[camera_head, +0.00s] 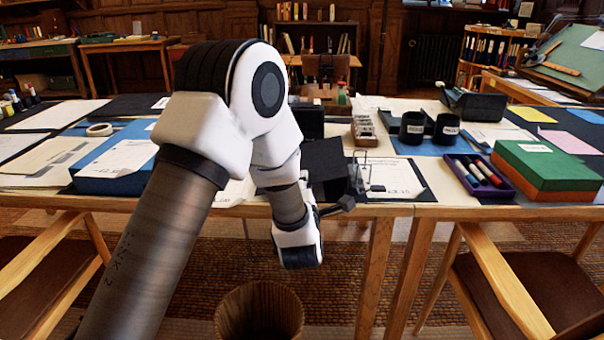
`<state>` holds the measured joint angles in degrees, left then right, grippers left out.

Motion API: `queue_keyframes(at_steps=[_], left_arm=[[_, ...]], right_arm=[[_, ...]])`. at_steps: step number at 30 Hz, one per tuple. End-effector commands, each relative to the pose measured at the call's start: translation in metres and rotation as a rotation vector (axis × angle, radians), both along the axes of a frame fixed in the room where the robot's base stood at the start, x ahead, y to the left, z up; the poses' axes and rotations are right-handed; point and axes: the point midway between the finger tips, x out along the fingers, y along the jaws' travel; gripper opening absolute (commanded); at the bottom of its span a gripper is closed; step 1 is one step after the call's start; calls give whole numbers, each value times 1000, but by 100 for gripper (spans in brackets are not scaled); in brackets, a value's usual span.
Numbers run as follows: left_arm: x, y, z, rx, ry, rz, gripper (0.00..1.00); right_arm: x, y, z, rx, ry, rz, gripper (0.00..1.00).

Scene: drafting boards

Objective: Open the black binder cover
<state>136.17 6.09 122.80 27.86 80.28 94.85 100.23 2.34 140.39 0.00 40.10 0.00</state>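The black binder (323,158) lies at the front edge of the table, right of my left arm. A plain black panel shows on its left side. Thin metal ring-like parts (361,168) stand at its middle, and a white printed sheet on black lies to their right. My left gripper (346,203) is at the table's front edge, just below the black panel. It is small, dark and partly hidden by my wrist, so I cannot tell if its fingers are apart or touch the cover. My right gripper is not in view.
Two black cups (412,128), a purple tray (478,176) with markers and a green-and-orange box (546,165) stand to the right. A blue folder (105,184) lies left of my arm. A round wooden bin (258,312) and chairs stand below the table edge.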

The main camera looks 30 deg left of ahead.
Motion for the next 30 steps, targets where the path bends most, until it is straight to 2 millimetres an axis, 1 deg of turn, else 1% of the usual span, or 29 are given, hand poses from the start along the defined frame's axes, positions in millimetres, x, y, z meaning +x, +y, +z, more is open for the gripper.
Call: queue_keyframes(at_steps=[1, 3, 6, 14, 15, 16, 17, 26, 30], left_arm=[[8, 6, -1, -3, -3, 2, 28], [18, 12, 0, -2, -4, 3, 28], [27, 17, 0, -1, -2, 1, 28], [29, 19, 0, 0, -1, 1, 28], [29, 19, 0, 0, -1, 1, 14], [29, 19, 0, 0, -1, 1, 3], [29, 19, 0, -1, -2, 1, 0], [29, 19, 1, 1, 1, 1, 0], [29, 19, 4, 19, 12, 1, 0]], right_arm=[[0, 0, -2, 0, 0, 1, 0], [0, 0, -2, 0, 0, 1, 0], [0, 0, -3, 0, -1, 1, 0], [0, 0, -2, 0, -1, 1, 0], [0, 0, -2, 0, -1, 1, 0], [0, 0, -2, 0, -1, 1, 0], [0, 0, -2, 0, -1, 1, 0], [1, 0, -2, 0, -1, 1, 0], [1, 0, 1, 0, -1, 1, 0]])
